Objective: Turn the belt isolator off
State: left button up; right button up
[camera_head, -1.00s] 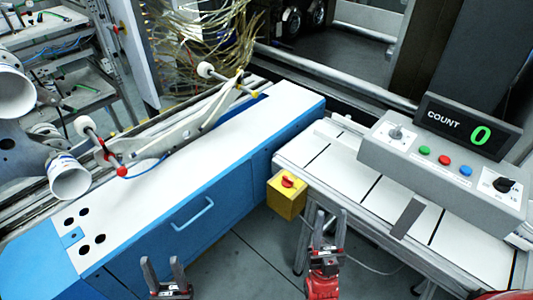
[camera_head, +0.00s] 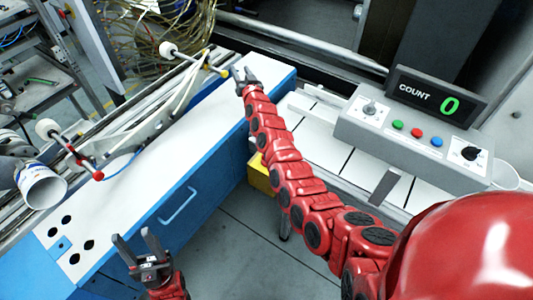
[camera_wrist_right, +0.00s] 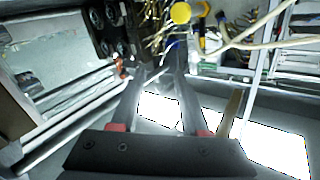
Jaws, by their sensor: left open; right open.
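The belt isolator is the yellow box (camera_head: 261,176) at the near left end of the conveyor. Only part of its yellow body shows in the head view; my right arm covers its red knob. My right gripper (camera_head: 243,77) is open and empty, above the far right end of the blue cabinet's white top, well past the box. It also shows in the right wrist view (camera_wrist_right: 160,75), with nothing between its fingers; the yellow box is not recognisable there. My left gripper (camera_head: 139,243) is open and empty, in front of the blue cabinet.
The blue cabinet (camera_head: 179,204) has a bar handle on its front. A grey control panel (camera_head: 375,138) with buttons and knobs stands on the conveyor (camera_head: 322,150). The count display (camera_head: 432,98) reads 0. Open floor (camera_head: 225,260) lies between the cabinet and my right arm.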

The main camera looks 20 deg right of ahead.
jog(key=s+a+n+g+y, duration=0.3)
jog(key=a+n+g+y, duration=0.1)
jog(key=a+n+g, duration=0.4)
jog(key=s+d+f+n+g+h, duration=0.15)
jog(key=s+d+g, duration=0.35)
jog(key=s, duration=0.5)
jog(key=s+d+f+n+g+h, duration=0.1)
jog(key=s+d+g+h, duration=0.3)
jog(key=s, duration=0.5)
jog(key=shift+g+y, duration=0.4)
jog(key=shift+y, duration=0.15)
jog(key=f, duration=1)
jog(key=d+f, duration=0.1)
jog(key=f, duration=0.4)
jog(key=shift+s, duration=0.1)
jog(key=shift+d+f, duration=0.1)
jog(key=shift+f, duration=1)
grip_shut()
